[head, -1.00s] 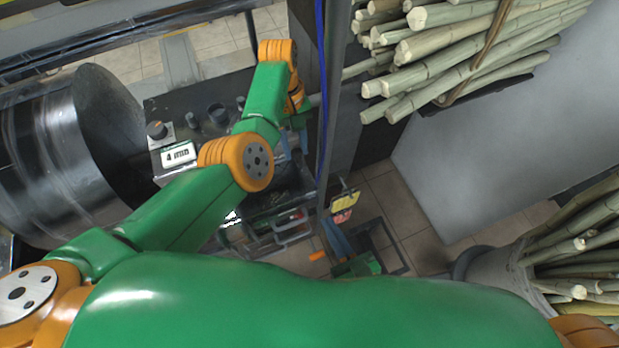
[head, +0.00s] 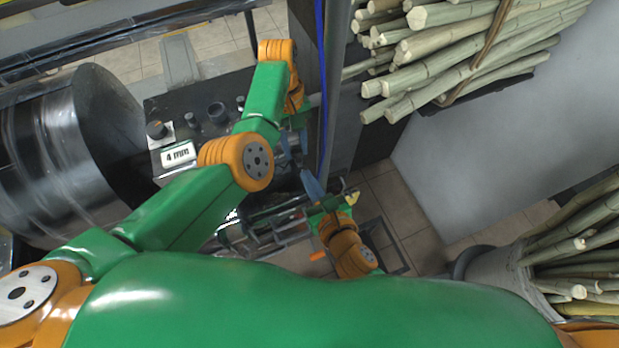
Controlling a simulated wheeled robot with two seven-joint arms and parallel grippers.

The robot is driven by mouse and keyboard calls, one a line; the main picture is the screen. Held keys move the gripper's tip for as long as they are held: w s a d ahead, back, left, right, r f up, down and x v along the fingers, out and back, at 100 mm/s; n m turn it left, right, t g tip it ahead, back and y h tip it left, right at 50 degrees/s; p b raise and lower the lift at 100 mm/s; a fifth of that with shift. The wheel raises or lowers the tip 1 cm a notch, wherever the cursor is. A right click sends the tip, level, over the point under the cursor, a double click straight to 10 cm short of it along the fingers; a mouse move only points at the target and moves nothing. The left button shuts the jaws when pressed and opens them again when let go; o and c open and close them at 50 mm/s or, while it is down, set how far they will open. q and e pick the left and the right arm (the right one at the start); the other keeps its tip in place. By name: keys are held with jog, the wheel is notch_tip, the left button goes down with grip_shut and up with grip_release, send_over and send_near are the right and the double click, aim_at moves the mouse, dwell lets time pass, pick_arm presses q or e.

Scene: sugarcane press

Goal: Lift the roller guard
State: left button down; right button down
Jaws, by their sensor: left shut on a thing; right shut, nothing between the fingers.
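My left arm reaches across the press from the left and bends down at its orange wrist. My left gripper (head: 291,150) is low beside the upright post, shut on what appears to be the edge of the roller guard, mostly hidden by my arm. The dark press housing (head: 279,196) shows below it, and I cannot make out the guard's full outline or tilt. My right gripper (head: 311,185) has blue-grey fingers, is shut and empty, and points up and left close below my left gripper. I cannot tell whether it touches the press.
A large dark drum (head: 75,150) is further left. Cane bundles (head: 440,60) lie upper right; a cane bin (head: 505,270) stands lower right. Tiled floor is open between.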

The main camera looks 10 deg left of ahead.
pick_arm(q)
jog(key=shift+s+f, duration=0.1)
pick_arm(e)
jog(key=shift+w+a+r, duration=0.2)
jog(key=shift+w+r, duration=0.2)
jog(key=shift+r, duration=0.35)
pick_arm(q)
jog(key=c, duration=0.6)
grip_release()
pick_arm(e)
jog(key=shift+a, duration=0.1)
jog(key=shift+f, duration=0.15)
